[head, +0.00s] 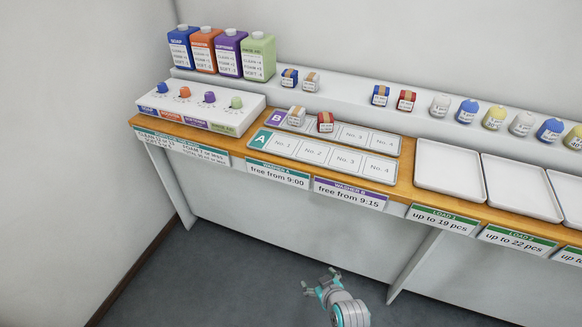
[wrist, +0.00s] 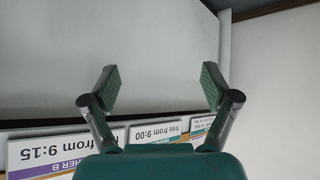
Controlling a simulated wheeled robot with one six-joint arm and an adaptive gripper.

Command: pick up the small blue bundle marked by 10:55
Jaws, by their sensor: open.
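Two small blue bundles with tan bands stand on the raised back shelf. One blue bundle (head: 289,77) is at the left beside a white-and-tan one. The other blue bundle (head: 380,95) is farther right beside a red one. Their labels are too small to read, so I cannot tell which says 10:55. My gripper (head: 321,281) is open and empty, low in front of the counter and well away from both bundles. In the wrist view my gripper (wrist: 164,88) shows its two fingers spread with nothing between them; no bundle is in that view.
A white-and-tan bundle (head: 296,115) and a red bundle (head: 325,122) sit on the slot boards. Several round bags, one blue (head: 467,110), line the shelf's right. Empty white trays (head: 448,165), a knob panel (head: 200,105) and bottles (head: 228,52) occupy the counter side. Floor ahead is clear.

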